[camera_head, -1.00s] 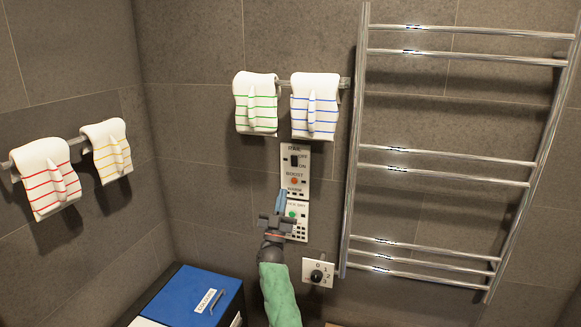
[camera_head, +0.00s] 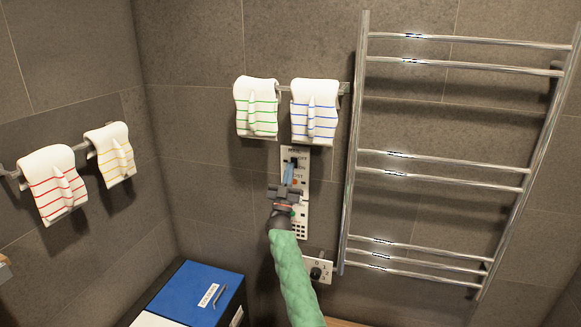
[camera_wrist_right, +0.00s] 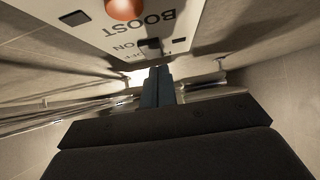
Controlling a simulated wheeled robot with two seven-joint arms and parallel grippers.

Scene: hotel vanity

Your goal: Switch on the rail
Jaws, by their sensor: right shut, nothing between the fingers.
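The rail's control panel (camera_head: 300,155) is a white plate on the back wall, with an OFF/ON rocker switch and an orange BOOST button (camera_wrist_right: 125,8) below it. My right gripper (camera_head: 288,174) is shut and empty, its blue-grey fingertips in front of the panel at the switch. In the wrist view the shut fingers (camera_wrist_right: 155,88) point at the dark switch (camera_wrist_right: 151,43) by the ON label. I cannot tell whether they touch it. The fingers partly hide the switch in the head view. The chrome towel rail (camera_head: 352,140) stands to the right. My left gripper is not in view.
A second white panel (camera_head: 301,222) sits below, partly behind my gripper. A dial plate (camera_head: 318,270) is lower right. Striped towels hang on bars above (camera_head: 257,108) and at left (camera_head: 54,185). A blue-lidded bin (camera_head: 205,288) stands at lower left.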

